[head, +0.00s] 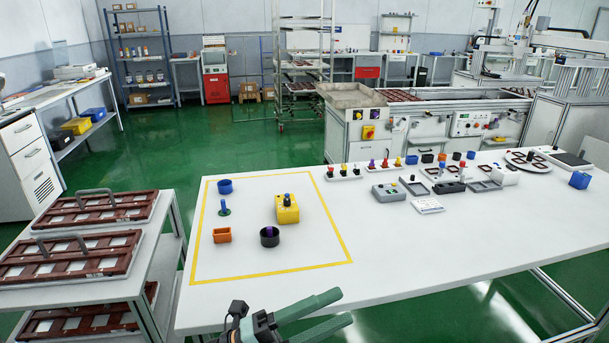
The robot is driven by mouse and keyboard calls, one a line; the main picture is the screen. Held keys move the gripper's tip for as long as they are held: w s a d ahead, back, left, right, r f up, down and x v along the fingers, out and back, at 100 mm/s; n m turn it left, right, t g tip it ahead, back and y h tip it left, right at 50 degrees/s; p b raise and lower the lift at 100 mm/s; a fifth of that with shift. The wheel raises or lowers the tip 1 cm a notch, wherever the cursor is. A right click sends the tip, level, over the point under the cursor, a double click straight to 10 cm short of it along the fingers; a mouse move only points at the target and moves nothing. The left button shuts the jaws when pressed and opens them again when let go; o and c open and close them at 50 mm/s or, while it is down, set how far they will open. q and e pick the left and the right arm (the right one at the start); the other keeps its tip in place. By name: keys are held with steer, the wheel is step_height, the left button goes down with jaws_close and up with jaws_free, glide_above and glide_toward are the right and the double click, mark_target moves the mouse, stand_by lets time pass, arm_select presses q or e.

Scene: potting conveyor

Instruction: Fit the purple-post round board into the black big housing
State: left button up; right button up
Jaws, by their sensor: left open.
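The black round housing (263,242) stands upright in the lower right part of the yellow-taped square on the white table. A purple post (269,231) sticks up inside its opening. The board under the post is hidden by the housing wall, so I cannot tell how deep or level it sits. My left gripper (345,306) is at the table's front edge, below and right of the black housing and apart from it. Its two green fingers are apart with nothing between them. My right gripper is not in view.
In the taped square stand a blue round housing (225,187), a green board with a blue post (224,211), a yellow housing with a blue post (287,214) and an orange square housing (222,236). Several parts and grey fixtures (388,192) line the table's back right. The front right is clear.

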arm_select(q)
steer(key=w+a+f+n+t+y+p, duration=0.2)
steer(key=a+f+n+t+y, duration=1.05)
steer(key=n, duration=0.95)
steer(key=s+a+f+n+g+y, duration=0.3)
steer(key=s+a+f+g, duration=0.1)
steer(key=s+f, duration=0.3)
steer(key=s+a+f+n+g+y, duration=0.3)
steer(key=s+f+g, duration=0.2)
steer(key=f, duration=0.7)
steer(key=s, duration=0.2)
steer(key=shift+s+a+f+n, duration=0.15)
steer(key=shift+s+a+n, duration=0.15)
steer(key=shift+a, duration=0.05)
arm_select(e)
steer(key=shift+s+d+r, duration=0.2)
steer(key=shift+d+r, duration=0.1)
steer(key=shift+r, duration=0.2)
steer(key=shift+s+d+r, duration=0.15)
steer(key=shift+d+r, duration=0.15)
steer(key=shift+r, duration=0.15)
arm_select(q)
steer(key=shift+w, duration=0.1)
